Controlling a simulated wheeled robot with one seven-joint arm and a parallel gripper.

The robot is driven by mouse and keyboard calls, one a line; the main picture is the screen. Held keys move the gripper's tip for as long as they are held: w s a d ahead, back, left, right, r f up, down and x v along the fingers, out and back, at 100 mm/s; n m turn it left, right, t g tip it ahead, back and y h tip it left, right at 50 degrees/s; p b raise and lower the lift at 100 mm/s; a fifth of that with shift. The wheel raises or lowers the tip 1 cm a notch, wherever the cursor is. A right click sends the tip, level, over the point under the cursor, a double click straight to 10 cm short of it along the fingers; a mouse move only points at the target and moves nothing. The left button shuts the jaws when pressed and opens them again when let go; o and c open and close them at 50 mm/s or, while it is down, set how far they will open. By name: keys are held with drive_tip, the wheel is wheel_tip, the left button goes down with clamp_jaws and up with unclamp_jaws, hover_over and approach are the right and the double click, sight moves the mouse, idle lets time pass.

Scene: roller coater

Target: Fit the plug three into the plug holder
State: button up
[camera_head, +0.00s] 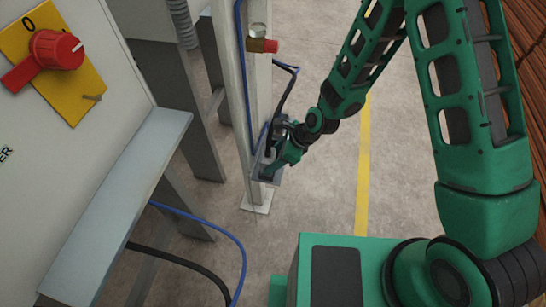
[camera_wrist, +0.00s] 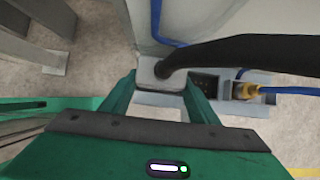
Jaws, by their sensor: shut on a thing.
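My gripper (camera_head: 280,156) is low beside the pale post in the head view. In the wrist view my gripper (camera_wrist: 157,97) has its two green fingers on either side of a grey plug (camera_wrist: 150,70) with a thick black cable, and is shut on it. I take this plug to be plug three; no label shows. The blue-grey plug holder (camera_wrist: 262,106) is right beside and beneath it, fixed at the post, and also shows in the head view (camera_head: 262,179). I cannot tell whether the plug sits in the holder or just over it.
A yellow plug (camera_wrist: 243,91) with a blue cable sits in the holder's right part, beside a dark socket (camera_wrist: 205,82). The black cable (camera_wrist: 240,52) crosses above them. The pale post (camera_head: 231,90) stands close by. Floor right of the post is clear up to the yellow line (camera_head: 363,180).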

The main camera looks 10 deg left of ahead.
drive_tip(key=shift+f, duration=1.25)
drive_tip(key=shift+r, duration=0.15)
drive_tip(key=shift+r, duration=0.85)
drive_tip(key=shift+f, duration=1)
idle(1.5)
drive_tip(key=o, duration=1.4)
drive_tip(key=v, duration=1)
drive_tip(key=shift+d+r, duration=0.15)
drive_tip(key=shift+r, duration=0.15)
